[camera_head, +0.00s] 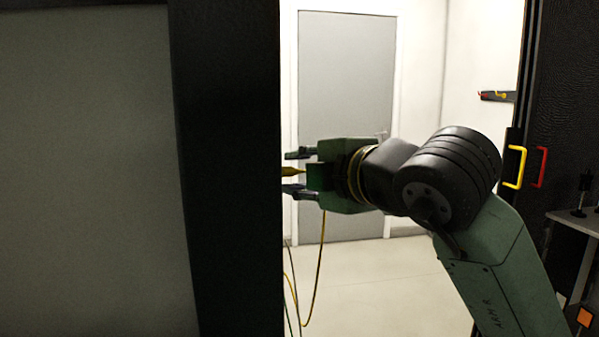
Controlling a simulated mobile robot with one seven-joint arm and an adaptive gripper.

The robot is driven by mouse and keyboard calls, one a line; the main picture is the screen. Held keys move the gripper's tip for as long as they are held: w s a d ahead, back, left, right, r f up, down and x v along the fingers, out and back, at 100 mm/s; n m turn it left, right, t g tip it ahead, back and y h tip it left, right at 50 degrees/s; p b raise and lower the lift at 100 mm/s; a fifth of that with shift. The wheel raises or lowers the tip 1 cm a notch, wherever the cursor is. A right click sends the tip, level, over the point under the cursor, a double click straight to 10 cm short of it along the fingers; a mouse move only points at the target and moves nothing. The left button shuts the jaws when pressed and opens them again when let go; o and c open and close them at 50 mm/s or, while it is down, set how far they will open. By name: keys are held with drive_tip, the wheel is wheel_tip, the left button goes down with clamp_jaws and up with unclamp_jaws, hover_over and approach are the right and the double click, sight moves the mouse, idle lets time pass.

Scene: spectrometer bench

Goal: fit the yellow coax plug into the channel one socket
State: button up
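My gripper (294,172) points left beside the edge of a dark upright post. Its two fingers stand apart, one above the other, and their tips run behind the post. A thin yellow cable (322,255) hangs in a loop below the gripper. The channel one socket is not visible.
The dark post (228,170) and a grey panel (85,170) block the left half. A grey door (346,90) is behind my arm. At right are a black cabinet side (567,60) with yellow (520,168) and red (541,167) handles, and a small shelf (578,221).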

drive_tip(key=shift+o, duration=0.3)
drive_tip(key=v, duration=1.2)
drive_tip(key=shift+f, duration=0.1)
